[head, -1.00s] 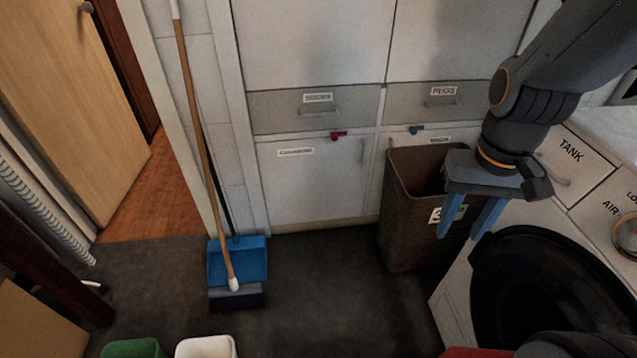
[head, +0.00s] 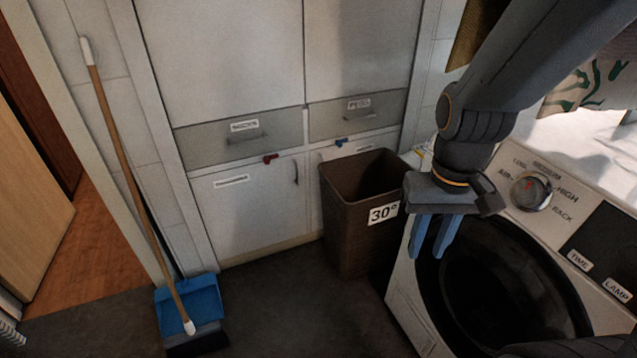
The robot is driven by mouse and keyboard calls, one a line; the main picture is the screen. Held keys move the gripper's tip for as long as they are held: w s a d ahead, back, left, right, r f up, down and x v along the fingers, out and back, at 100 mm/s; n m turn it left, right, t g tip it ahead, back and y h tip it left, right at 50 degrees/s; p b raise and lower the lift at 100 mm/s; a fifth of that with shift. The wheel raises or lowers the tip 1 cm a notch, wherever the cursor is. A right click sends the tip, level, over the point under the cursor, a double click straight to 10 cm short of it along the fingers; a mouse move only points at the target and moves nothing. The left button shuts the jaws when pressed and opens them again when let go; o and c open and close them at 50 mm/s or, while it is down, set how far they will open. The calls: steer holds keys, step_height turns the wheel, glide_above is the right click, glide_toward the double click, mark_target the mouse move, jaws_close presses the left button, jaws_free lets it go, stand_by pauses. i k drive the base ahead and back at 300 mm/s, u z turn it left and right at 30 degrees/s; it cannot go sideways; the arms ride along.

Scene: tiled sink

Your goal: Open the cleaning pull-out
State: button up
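The lower left cabinet front (head: 245,215) is white and shut, flush with the cabinet. It has a small label (head: 231,181) too blurred to read, and a vertical handle (head: 296,172) near its right edge. A red catch (head: 270,158) sits above it. The lower right front (head: 331,152) is also shut, with a blue catch (head: 341,142); the basket hides most of it. I cannot tell from the labels which is the cleaning pull-out. My gripper (head: 432,240) points down, its blue fingers apart and empty, right of both fronts and before the washing machine.
A brown basket (head: 345,215) marked 30° stands before the lower right front. The washing machine (head: 405,290) is at the right. A broom (head: 130,180) and blue dustpan (head: 190,300) stand at the left. Dark floor (head: 290,300) is clear before the lower left front.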

mark_target(244, 209)
steer(key=z, duration=0.4)
steer(key=k, duration=1)
steer(key=u, duration=0.35)
steer(key=i, duration=0.7)
steer(key=u, duration=0.8)
steer(key=i, duration=1.45)
steer(key=z, duration=0.55)
